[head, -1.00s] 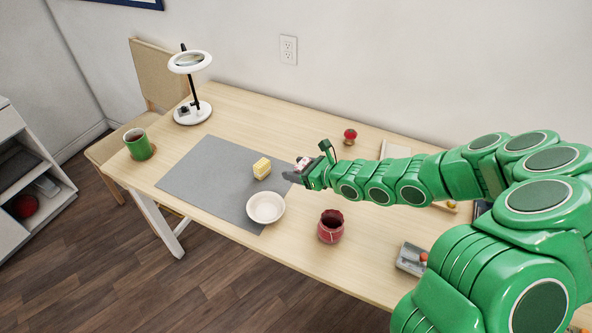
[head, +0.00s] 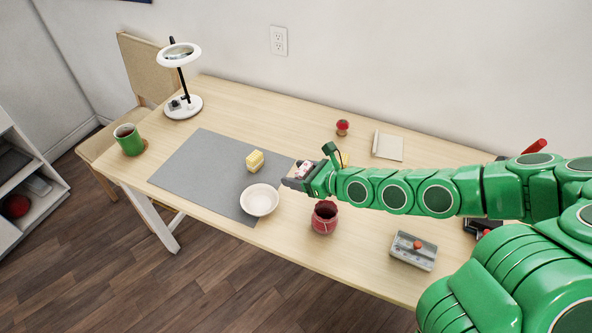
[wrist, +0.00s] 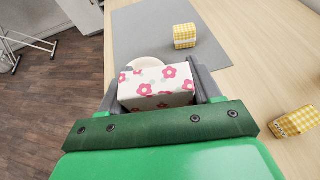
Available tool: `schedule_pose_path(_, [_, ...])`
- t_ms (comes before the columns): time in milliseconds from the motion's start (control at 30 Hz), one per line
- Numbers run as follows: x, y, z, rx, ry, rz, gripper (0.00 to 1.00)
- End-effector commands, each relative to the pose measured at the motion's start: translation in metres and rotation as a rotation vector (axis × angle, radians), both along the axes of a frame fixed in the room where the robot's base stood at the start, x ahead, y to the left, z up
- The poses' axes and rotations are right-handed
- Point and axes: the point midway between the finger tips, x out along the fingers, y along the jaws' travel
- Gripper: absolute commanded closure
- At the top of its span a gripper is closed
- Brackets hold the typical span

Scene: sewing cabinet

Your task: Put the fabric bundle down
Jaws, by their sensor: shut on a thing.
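My gripper (head: 293,176) is shut on a white fabric bundle with pink flowers (wrist: 157,88). In the wrist view the bundle sits between the two dark fingers. In the head view it shows as a small pale patch (head: 306,168) at the arm's end. The gripper is at the right edge of the grey mat (head: 205,165), right of the white bowl (head: 260,205). A yellow checked bundle (head: 255,160) lies on the mat, beyond the bowl in the wrist view. I cannot tell how high the held bundle is above the table.
A second yellow checked bundle (wrist: 293,122) lies on the bare table at right in the wrist view. A dark red pot (head: 324,222) stands near the gripper. A lamp (head: 183,105) and green mug (head: 129,140) stand at left. The mat's left part is clear.

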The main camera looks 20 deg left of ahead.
Motion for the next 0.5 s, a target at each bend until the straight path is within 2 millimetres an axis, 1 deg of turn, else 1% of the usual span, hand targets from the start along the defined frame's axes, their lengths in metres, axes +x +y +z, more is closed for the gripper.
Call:
schedule_pose_path(167, [-0.004,-0.002,0.001,0.000,0.000,0.001,0.65])
schedule_pose_path(267, [-0.005,0.000,0.001,-0.001,0.002,0.004,0.65])
schedule_pose_path(367, [-0.007,0.007,0.000,-0.003,0.002,0.011,0.65])
schedule_pose_path(500, [-0.014,0.025,-0.001,-0.007,0.007,0.030,0.65])
